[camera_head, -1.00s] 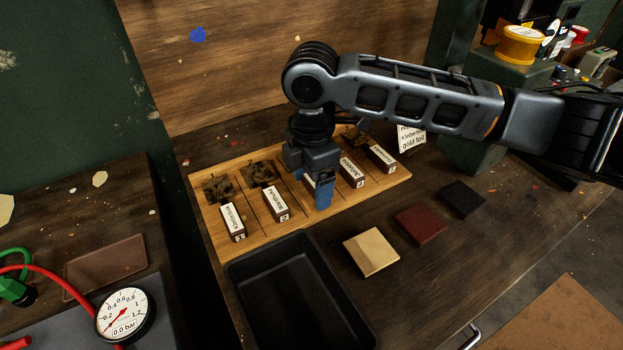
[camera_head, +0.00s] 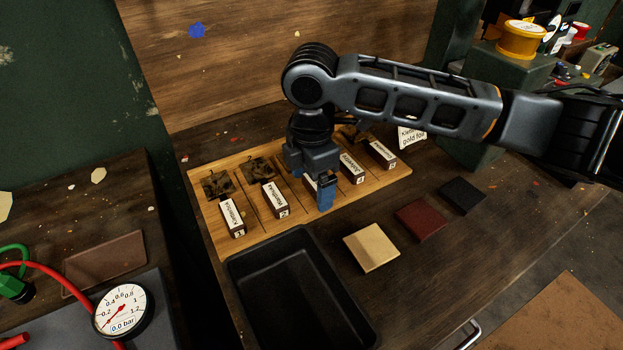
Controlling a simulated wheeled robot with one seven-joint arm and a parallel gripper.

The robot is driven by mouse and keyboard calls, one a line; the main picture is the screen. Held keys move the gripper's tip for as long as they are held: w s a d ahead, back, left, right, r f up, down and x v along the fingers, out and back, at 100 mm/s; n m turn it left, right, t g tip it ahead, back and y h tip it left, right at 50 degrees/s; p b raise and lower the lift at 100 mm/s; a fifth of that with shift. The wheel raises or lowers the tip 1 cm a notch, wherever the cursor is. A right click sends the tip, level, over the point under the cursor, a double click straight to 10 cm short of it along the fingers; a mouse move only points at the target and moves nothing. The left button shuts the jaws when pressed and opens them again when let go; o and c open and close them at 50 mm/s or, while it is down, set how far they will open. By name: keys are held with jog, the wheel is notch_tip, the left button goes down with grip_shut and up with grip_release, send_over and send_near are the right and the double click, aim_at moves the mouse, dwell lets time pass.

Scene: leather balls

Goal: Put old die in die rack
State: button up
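A pale wooden rack (camera_head: 221,244) with thin dividers lies on the bench. In its slots stand dark blocks with white numbered labels: block 1 (camera_head: 232,221), block 2 (camera_head: 275,200), block 4 (camera_head: 352,170) and block 5 (camera_head: 382,155). My gripper (camera_head: 325,202) points down over the middle slot, its blue fingers at the front of it. It mostly hides a block there, and only a dark sliver of that block shows to its left. I cannot tell whether the fingers hold anything. I cannot make out which object is the old die.
An empty black tray (camera_head: 243,296) stands in front of the rack. Tan (camera_head: 371,248), dark red (camera_head: 420,220) and black (camera_head: 462,195) squares lie to its right. A "gold foil" card (camera_head: 412,137) stands behind the rack's right end. A pressure gauge (camera_head: 122,310) is at lower left.

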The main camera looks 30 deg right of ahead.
jog(key=shift+o, duration=0.8)
jog(key=shift+r, duration=3.9)
